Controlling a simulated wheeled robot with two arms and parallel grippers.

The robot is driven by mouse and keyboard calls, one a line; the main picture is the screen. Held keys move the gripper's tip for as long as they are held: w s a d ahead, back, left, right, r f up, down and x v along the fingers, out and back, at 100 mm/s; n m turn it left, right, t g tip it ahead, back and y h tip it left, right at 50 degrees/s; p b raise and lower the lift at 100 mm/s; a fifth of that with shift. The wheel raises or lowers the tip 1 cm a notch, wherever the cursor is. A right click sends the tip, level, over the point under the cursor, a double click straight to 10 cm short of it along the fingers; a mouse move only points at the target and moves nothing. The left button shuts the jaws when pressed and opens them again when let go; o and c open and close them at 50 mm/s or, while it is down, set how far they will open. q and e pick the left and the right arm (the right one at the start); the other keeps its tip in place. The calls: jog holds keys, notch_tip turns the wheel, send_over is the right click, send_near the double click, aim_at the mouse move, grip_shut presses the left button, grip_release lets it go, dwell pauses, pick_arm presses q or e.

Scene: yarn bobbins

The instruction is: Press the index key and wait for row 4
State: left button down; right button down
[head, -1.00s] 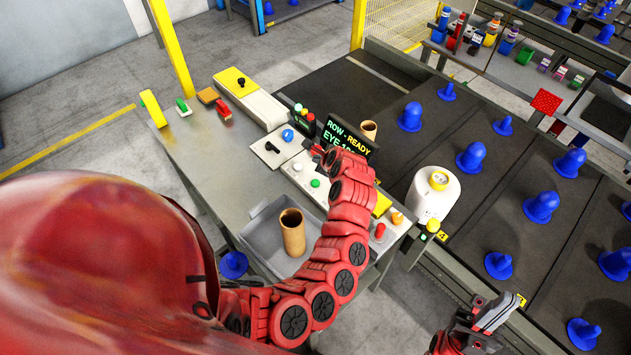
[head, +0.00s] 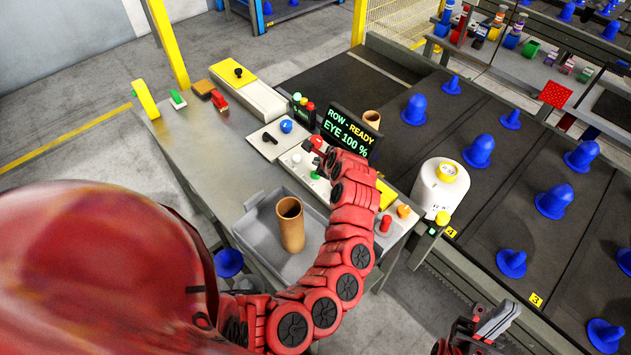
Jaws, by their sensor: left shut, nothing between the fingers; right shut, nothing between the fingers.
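A control panel (head: 296,172) on the table carries a white button (head: 296,158) and a green button (head: 316,175). I cannot read which key is the index key. The black display (head: 349,133) behind it reads "ROW - READY" and "EYE 100 %", with no row number. My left gripper (head: 318,160) is shut and empty, low over the panel beside the green button; contact cannot be made out. My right gripper (head: 496,322) is shut and empty at the bottom right. A yellow marker "4" (head: 451,232) sits on the frame edge beside the dark bed.
A grey bin (head: 262,238) holds a brown tube (head: 290,224); another tube (head: 371,119) stands behind the display. A white canister (head: 440,190) and a red button (head: 385,223) are right of my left forearm. Blue bobbins (head: 478,151) stand on the dark bed (head: 520,190).

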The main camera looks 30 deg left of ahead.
pick_arm(q)
jog(key=shift+f, duration=1.3)
dwell(1.0)
jog(key=shift+f+p, duration=0.35)
jog(key=shift+p, duration=0.15)
jog(key=shift+f, duration=0.6)
dwell(0.6)
jog(key=shift+r+p, duration=1)
jog(key=shift+p, duration=0.35)
